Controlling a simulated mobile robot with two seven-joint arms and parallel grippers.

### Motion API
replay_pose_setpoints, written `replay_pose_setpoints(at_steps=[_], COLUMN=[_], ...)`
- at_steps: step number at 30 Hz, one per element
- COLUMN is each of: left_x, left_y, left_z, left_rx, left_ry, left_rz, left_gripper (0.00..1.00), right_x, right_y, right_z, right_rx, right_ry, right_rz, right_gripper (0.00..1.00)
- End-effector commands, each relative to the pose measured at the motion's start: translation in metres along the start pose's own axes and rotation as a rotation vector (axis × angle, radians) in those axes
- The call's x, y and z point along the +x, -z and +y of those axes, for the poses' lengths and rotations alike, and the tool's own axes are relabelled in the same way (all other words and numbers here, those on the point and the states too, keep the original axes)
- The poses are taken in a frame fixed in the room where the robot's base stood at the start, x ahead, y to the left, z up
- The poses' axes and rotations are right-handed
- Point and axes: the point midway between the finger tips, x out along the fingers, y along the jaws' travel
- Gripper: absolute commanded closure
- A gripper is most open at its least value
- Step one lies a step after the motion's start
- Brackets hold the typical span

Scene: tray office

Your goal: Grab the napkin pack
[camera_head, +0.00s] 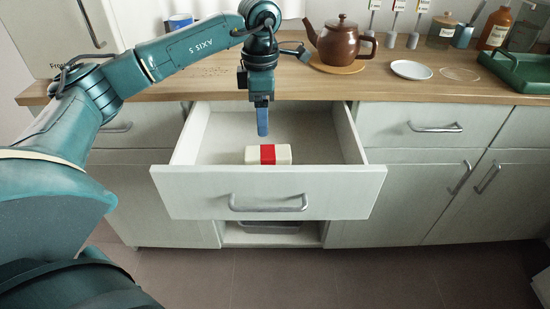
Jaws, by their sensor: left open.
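The napkin pack (283,154) is a small white block with a red band around its middle. It lies inside the open drawer (269,194), close behind the drawer's front panel, which hides its lower part. My left gripper (262,130) points down over the drawer, above and slightly behind the pack, apart from it. It is open, and its blue fingers line up so the gap between them hardly shows. My right gripper is not in the view.
The wooden counter (200,84) runs behind the drawer. On it stand a brown teapot (341,45), a white saucer (411,69), a green tray (515,70) and several bottles at the right. The drawer's side walls rise left and right of the gripper.

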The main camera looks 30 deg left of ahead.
Motion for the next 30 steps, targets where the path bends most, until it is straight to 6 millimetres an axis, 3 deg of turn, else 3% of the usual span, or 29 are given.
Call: replay_pose_setpoints(at_steps=[9, 19, 27, 30], left_x=[0.059, 0.082, 0.122, 0.127], left_y=[0.0, -0.002, -0.005, -0.005], left_z=[-0.001, -0.003, -0.006, -0.005], left_rx=[0.0, 0.001, 0.001, 0.001], left_ry=[0.004, 0.004, 0.005, 0.004], left_rz=[0.003, -0.001, 0.0, -0.002], left_gripper=[0.25, 0.25, 0.25, 0.25], right_x=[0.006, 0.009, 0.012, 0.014], right_y=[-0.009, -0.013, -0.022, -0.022], right_z=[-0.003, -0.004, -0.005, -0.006], right_rx=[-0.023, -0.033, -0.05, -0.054], right_ry=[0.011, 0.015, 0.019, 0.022], right_rz=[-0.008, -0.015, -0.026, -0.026], right_gripper=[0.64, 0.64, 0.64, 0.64])
